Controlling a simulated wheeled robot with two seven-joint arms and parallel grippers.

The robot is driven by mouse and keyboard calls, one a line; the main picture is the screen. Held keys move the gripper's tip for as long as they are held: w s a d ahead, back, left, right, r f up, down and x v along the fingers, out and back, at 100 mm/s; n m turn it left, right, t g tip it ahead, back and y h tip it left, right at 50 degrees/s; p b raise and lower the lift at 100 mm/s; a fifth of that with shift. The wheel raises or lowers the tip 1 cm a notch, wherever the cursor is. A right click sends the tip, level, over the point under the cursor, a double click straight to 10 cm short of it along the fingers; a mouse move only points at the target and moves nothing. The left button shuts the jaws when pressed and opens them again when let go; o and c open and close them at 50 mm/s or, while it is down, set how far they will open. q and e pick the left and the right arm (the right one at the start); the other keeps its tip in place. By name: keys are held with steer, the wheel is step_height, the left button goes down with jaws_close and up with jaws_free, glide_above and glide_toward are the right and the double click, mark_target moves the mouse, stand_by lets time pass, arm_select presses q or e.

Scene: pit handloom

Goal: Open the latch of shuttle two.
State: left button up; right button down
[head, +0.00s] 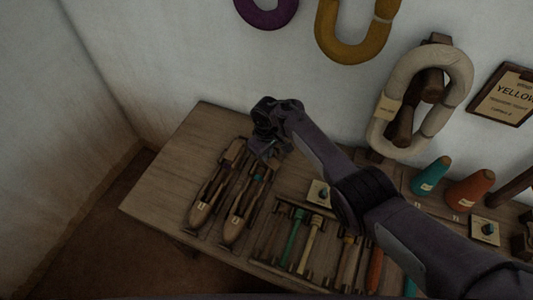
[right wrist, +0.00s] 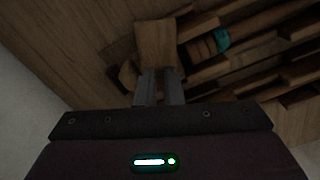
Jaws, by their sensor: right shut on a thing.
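Two wooden shuttles lie side by side at the left of the table, each with a small pale label at its near end. My right gripper (head: 266,150) is at the far end of shuttle two and hides that end. In the right wrist view its fingers (right wrist: 160,88) are shut on a small brown wooden block, the latch (right wrist: 155,42). The other shuttle (head: 202,208) lies just to the left. My left gripper is not in view.
A rack (head: 283,250) with several coloured bobbins lies right of the shuttles. Teal (head: 431,176) and orange (head: 470,190) cones stand further right. Yarn hanks hang on the wall. The table's left end (head: 165,180) is bare.

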steer(key=shift+n, duration=2.2)
steer(key=c, duration=1.6)
jaws_free()
steer(key=shift+o, duration=0.2)
step_height(320, 180, up, 7)
steer(key=shift+f+p, duration=0.15)
steer(key=shift+p, duration=1)
steer(key=shift+r, duration=0.55)
